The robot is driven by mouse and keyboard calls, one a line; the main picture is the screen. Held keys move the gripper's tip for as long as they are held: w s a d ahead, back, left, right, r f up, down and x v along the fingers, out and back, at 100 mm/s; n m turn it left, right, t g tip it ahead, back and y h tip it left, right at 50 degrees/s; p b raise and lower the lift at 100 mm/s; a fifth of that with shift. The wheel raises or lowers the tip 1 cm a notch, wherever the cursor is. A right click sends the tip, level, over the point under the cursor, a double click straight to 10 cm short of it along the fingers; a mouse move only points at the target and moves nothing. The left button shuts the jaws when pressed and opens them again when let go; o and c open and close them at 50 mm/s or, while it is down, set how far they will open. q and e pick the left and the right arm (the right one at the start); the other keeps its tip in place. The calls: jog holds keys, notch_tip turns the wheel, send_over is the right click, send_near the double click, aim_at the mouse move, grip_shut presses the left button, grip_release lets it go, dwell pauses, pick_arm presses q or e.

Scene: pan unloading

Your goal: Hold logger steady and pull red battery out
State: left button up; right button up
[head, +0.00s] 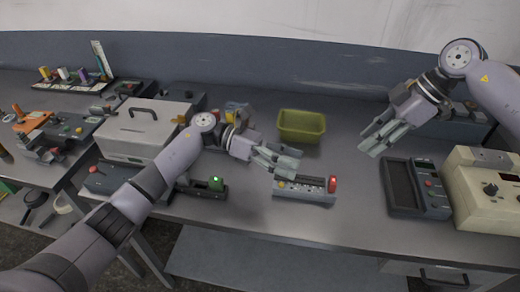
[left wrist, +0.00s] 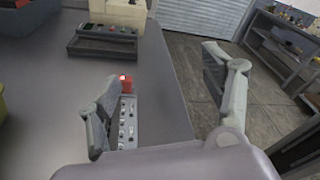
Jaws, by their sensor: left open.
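The logger (head: 300,196) is a grey, flat box with small knobs on its top, lying on the bench near the front edge. The red battery (head: 333,184) stands at its right end. My left gripper (head: 290,161) is open just above and behind the logger. In the left wrist view the logger (left wrist: 128,125) and the red battery (left wrist: 126,82) show beside the left finger, inside the wide gap of the left gripper (left wrist: 165,100). My right gripper (head: 368,141) looks open and empty, above the bench, behind and right of the battery.
A yellow-green bin (head: 301,126) stands behind the logger. A dark handheld panel (head: 414,188) and a beige instrument (head: 485,190) lie to the right. A dark holder with a green-lit piece (head: 216,184) is left. The bench between logger and panel is clear.

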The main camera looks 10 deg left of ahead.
pick_arm(q)
jog(key=w+a+f+m+t+y, duration=0.2)
jog(key=w+a+m+t+y, duration=0.15)
jog(key=a, duration=0.45)
send_near(284, 182)
jog(key=shift+w+d+f+g+h, duration=0.25)
jog(key=shift+d+f, duration=0.15)
jog(key=shift+d, duration=0.15)
jog(key=shift+w+d+f+g+h, duration=0.1)
jog(key=shift+d+f+g+h, duration=0.1)
jog(key=shift+d+f, duration=0.25)
jog(key=x, duration=0.7)
jog(key=shift+d+f, duration=0.1)
jog(key=shift+d, duration=0.15)
jog(key=shift+c, duration=0.5)
jog(key=c, duration=1.4)
